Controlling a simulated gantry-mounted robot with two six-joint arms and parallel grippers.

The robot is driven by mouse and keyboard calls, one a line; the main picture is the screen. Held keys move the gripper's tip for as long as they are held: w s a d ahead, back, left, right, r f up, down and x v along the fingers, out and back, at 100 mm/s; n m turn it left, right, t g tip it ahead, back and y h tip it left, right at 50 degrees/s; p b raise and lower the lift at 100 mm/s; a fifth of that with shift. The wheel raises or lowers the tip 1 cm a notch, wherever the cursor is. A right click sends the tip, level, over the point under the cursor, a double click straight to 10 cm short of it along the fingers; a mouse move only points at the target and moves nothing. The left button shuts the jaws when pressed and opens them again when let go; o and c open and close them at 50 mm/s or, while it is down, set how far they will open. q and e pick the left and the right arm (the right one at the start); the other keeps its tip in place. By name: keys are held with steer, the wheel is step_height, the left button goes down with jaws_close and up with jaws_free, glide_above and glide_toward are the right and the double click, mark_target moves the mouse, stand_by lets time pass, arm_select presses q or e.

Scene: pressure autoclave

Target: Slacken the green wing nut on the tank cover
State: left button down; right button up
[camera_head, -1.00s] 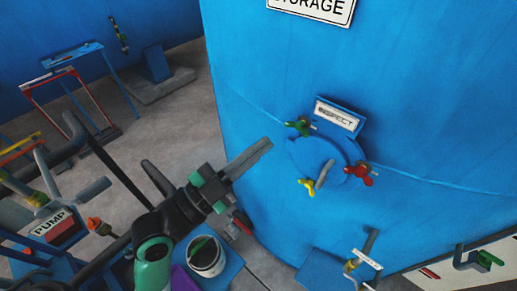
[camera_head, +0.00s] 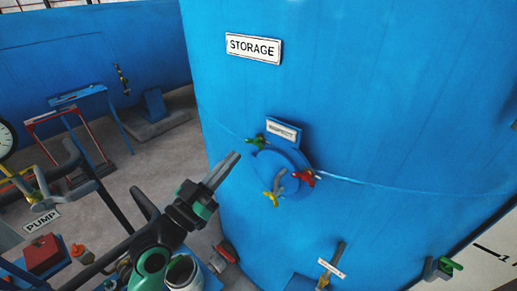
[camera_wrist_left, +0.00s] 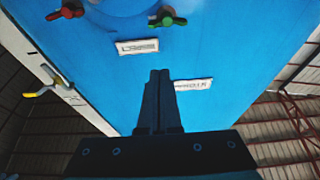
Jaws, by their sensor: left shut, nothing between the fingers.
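The green wing nut (camera_head: 257,141) sits at the upper left of the round blue cover (camera_head: 268,172) on the storage tank. A red wing nut (camera_head: 303,178) is at the cover's right and a yellow one (camera_head: 271,197) at its lower edge. The left wrist view shows the green wing nut (camera_wrist_left: 168,17) and the red one (camera_wrist_left: 72,9) near the top. My left gripper (camera_head: 235,156) is shut and empty, apart from the green nut and left of it in the head view. In the left wrist view the closed fingers (camera_wrist_left: 160,75) point toward the tank. My right gripper is not seen.
An inspect plate (camera_head: 283,131) stands above the cover, and a storage sign (camera_head: 254,48) is higher on the tank. A valve with a label (camera_head: 331,267) is below.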

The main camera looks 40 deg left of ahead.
arm_select(q)
step_height(320, 180, up, 3)
steer(key=p, duration=0.2)
glide_above(257, 142)
steer(key=s+d, duration=0.2)
steer(key=s, duration=0.1)
steer(key=shift+f+b, duration=0.4)
steer(key=shift+f, duration=1.6)
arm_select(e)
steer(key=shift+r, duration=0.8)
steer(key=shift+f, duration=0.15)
